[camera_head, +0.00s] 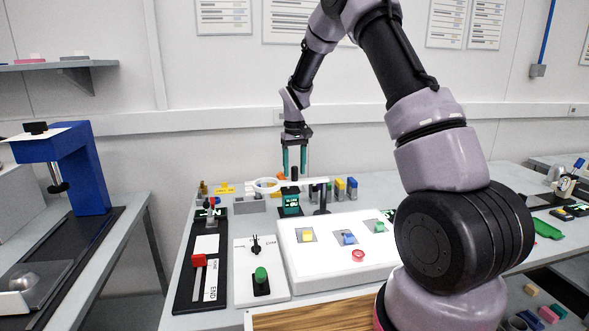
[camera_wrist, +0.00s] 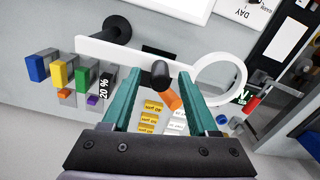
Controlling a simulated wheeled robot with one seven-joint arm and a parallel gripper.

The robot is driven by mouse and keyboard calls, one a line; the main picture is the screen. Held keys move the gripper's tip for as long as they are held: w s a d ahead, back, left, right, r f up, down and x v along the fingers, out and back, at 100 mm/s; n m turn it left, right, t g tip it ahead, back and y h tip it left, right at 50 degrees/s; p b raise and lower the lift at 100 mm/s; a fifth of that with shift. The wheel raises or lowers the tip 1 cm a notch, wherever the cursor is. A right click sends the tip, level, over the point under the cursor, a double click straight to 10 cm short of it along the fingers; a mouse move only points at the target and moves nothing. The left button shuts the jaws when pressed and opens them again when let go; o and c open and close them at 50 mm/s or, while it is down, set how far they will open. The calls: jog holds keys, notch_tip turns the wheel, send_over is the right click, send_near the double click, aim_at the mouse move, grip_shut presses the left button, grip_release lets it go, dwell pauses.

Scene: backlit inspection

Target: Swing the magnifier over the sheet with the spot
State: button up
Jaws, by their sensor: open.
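The white magnifier has a ring (camera_head: 267,185) at the left end of a flat arm, which runs right to a dark post (camera_head: 321,200). In the wrist view its ring (camera_wrist: 241,82) is at right and its post (camera_wrist: 116,29) at upper left. A dark upright knob (camera_wrist: 160,74) stands on the magnifier arm. My gripper (camera_head: 294,174) is open above the arm. In the wrist view its teal fingertips (camera_wrist: 158,78) are on either side of the knob, with no clear contact. The white light panel (camera_head: 320,268) carries yellow, blue and green pieces on grey squares; I cannot make out a spot.
Coloured blocks (camera_head: 346,188) stand behind the post. A red slider (camera_head: 199,260) and a green-knobbed lever panel (camera_head: 261,275) lie left of the light panel. A blue press (camera_head: 78,165) stands on the separate left bench. A wooden board (camera_head: 310,317) is in front.

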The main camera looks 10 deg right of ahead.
jog(key=shift+f, duration=0.1)
grip_shut()
dwell(1.4)
